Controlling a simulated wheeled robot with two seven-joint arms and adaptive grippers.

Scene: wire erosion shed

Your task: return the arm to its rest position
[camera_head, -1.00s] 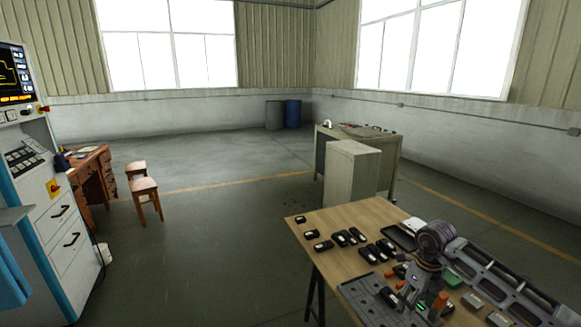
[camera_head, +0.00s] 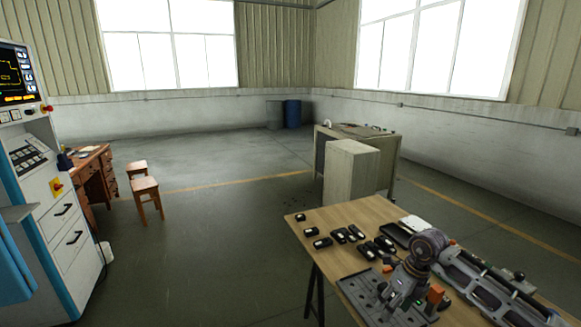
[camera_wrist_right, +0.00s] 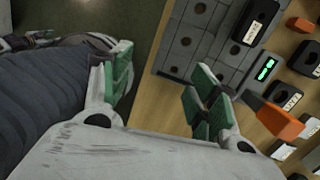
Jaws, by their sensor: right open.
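My right arm (camera_head: 480,285) reaches in from the right over the wooden table (camera_head: 345,218). My right gripper (camera_head: 396,297) hangs over the grey perforated plate (camera_head: 357,287) near the table's front edge. In the right wrist view my right gripper (camera_wrist_right: 160,92) has its green-padded fingers spread, with nothing between them. The grey plate also shows there (camera_wrist_right: 184,44), beyond the fingers. My left gripper is in neither view.
Several black labelled blocks (camera_head: 322,243) stand on the table. An orange-handled item (camera_wrist_right: 275,116) lies close to the right finger in the wrist view. A pale cabinet (camera_head: 350,175) stands behind the table. The floor left of the table is clear.

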